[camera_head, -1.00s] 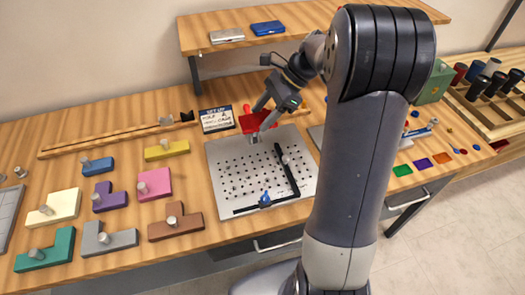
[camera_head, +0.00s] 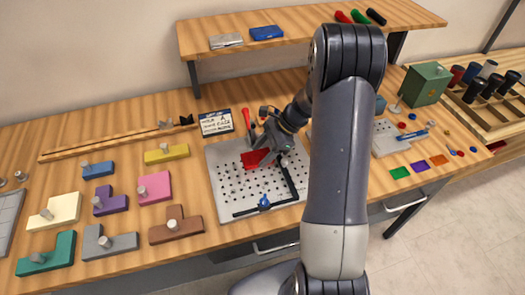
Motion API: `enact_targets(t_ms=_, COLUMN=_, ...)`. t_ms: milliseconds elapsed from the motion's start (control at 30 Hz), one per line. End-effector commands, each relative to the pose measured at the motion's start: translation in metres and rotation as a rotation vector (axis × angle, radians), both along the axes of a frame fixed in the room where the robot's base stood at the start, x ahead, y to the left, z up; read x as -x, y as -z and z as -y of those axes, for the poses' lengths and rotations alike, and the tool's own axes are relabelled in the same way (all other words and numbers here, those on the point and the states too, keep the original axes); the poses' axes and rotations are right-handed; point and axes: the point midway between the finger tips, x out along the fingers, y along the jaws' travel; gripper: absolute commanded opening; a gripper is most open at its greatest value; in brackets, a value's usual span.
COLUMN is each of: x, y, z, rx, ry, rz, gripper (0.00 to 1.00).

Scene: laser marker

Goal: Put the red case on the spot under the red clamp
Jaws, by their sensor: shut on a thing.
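My gripper (camera_head: 268,157) is shut on the red case (camera_head: 254,158). The case is partly hidden by the gripper and is over the back middle of the perforated grey plate (camera_head: 225,205). I cannot tell whether the case touches the plate. A slim red upright part (camera_head: 246,117), seemingly the red clamp's handle, stands at the plate's back edge, just behind the case. The spot under it is hidden by the case and gripper.
A black L-shaped fence (camera_head: 290,180) and a blue-topped knob (camera_head: 264,202) are on the plate. A sign card (camera_head: 216,122) stands behind left. Coloured knobbed blocks, including a pink one (camera_head: 154,187), lie to the left. A shelf (camera_head: 300,40) runs above the back.

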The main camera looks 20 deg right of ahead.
Motion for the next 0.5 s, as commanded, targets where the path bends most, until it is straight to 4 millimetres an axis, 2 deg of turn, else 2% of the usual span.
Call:
enact_targets(t_ms=167, x=-0.0001, y=0.0018, z=0.0001, rx=0.0, ry=0.0, rz=0.0, gripper=0.27)
enact_targets(t_ms=200, x=-0.0001, y=0.0018, z=0.0, rx=0.0, ry=0.0, rz=0.0, gripper=0.55)
enact_targets(t_ms=300, x=-0.0002, y=0.0013, z=0.0, rx=0.0, ry=0.0, rz=0.0, gripper=0.63)
enact_targets(t_ms=500, x=-0.0002, y=0.0009, z=0.0, rx=0.0, ry=0.0, rz=0.0, gripper=0.63)
